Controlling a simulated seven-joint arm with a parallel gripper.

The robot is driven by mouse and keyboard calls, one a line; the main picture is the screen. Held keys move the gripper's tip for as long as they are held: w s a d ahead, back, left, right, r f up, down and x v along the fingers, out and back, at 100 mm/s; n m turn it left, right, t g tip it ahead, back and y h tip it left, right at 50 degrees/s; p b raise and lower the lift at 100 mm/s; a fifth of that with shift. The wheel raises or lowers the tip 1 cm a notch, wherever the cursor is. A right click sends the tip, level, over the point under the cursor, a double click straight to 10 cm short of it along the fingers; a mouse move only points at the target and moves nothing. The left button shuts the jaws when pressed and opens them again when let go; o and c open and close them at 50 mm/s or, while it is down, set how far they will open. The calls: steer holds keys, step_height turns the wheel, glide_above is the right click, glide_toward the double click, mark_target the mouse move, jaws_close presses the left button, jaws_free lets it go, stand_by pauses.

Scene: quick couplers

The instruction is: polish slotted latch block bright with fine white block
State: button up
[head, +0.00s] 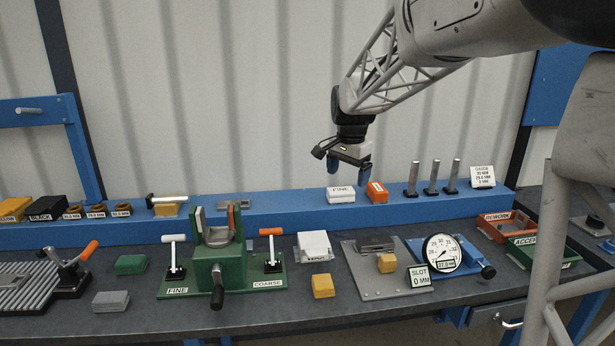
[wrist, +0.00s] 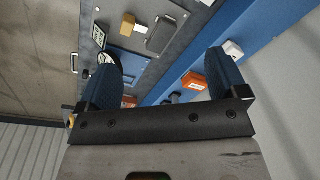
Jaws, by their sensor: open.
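The white block (head: 341,194) stands on the blue shelf, with a dark label on its front that looks like FINE; it also shows in the wrist view (wrist: 233,48). My gripper (head: 350,178) is open and empty, pointing down just above the white block, not touching it. In the wrist view its two blue fingers (wrist: 163,78) are spread wide. No part is clearly marked as the slotted latch block. A grey metal piece (head: 218,237) sits between the jaws of the green vise (head: 231,268). Another dark grey metal piece (head: 375,246) lies on a grey plate.
An orange block (head: 376,192) sits close right of the white block, with upright metal pins (head: 431,178) beyond. Another white block (head: 314,246), yellow blocks (head: 323,286) and a dial gauge (head: 442,252) stand on the bench. Red (head: 507,226) and green (head: 541,252) trays are at right.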

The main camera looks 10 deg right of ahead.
steer(key=w+d+f+m, duration=0.1)
steer(key=w+f+m, duration=0.15)
steer(key=w, duration=0.55)
steer(key=w+d+f+m, duration=0.1)
steer(key=w+f+m, duration=0.15)
steer(key=w, duration=0.55)
steer(key=m+g, duration=0.1)
steer(key=m, duration=0.2)
glide_above(337, 190)
step_height(337, 190, down, 9)
steer(key=shift+w+f, duration=0.15)
steer(key=shift+f, duration=0.2)
steer(key=shift+f, duration=3.75)
